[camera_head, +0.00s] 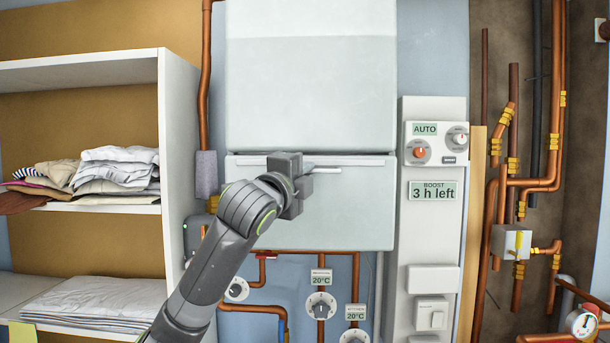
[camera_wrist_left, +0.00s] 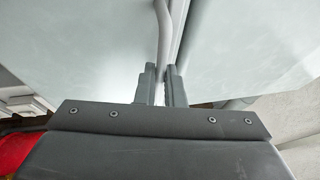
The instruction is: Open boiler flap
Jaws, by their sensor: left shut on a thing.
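The boiler (camera_head: 310,85) is a large white box on the wall in the head view. Its flap (camera_head: 355,210) is the pale lower front panel, hanging below a dark seam. A light bar handle (camera_head: 325,170) runs across near the flap's top edge. I cannot tell whether the flap stands slightly ajar. My right gripper is not in view.
A shelf with folded clothes (camera_head: 115,170) stands at the left. A control panel (camera_head: 435,150) reading AUTO and BOOST is close to the boiler's right. Copper pipes and dials (camera_head: 321,305) sit below the flap. More pipes (camera_head: 540,183) run at the far right.

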